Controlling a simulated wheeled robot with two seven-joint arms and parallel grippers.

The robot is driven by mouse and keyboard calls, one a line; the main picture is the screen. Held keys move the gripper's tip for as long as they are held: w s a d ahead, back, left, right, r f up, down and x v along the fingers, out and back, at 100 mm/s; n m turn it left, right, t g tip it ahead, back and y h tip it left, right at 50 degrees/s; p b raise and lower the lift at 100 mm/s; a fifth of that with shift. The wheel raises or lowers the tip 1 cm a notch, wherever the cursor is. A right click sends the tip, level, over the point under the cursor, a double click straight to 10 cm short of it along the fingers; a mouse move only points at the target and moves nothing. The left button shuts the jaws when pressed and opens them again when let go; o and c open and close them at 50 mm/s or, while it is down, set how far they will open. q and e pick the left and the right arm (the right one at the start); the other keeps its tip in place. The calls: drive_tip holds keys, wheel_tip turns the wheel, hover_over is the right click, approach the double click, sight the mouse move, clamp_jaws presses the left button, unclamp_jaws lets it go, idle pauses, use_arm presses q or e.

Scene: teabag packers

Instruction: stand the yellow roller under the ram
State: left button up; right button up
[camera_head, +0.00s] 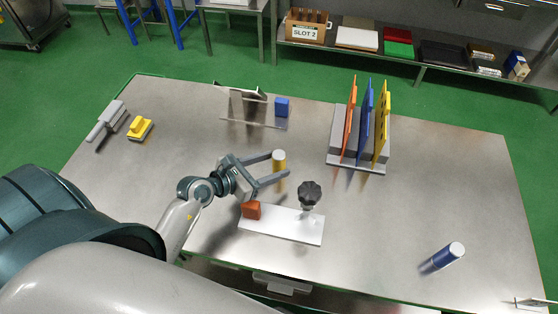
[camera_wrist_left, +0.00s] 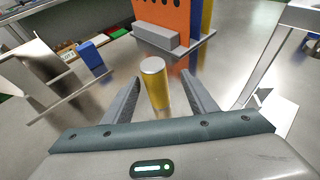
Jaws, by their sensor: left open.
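The yellow roller (camera_head: 279,161) with a pale top stands upright on the steel table, behind the white base plate. My left gripper (camera_head: 277,166) is open, with one finger on each side of it. In the left wrist view the roller (camera_wrist_left: 156,88) stands between the two fingers, with small gaps visible. The black-knobbed ram (camera_head: 310,193) rises from the white base plate (camera_head: 285,226), to the right of and in front of the roller. The space under the ram is hard to make out from above. My right gripper is not in view.
A red-orange block (camera_head: 252,210) sits on the plate's left end. A rack of orange, blue and yellow panels (camera_head: 363,124) stands at the back right. A blue cube (camera_head: 282,107) is behind the roller. A blue roller (camera_head: 442,258) is at the right front.

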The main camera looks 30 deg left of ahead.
sight(275, 163)
use_arm(q)
drive_tip(key=shift+x, duration=1.1)
drive_tip(key=shift+w+p, duration=0.5)
drive_tip(key=p+x, duration=0.1)
drive_tip(key=x, duration=0.2)
drive_tip(key=shift+w, duration=0.4)
drive_tip(key=shift+w+d+f, duration=0.1)
drive_tip(key=shift+w+f, duration=0.1)
drive_tip(key=shift+w, duration=0.05)
clamp_jaws()
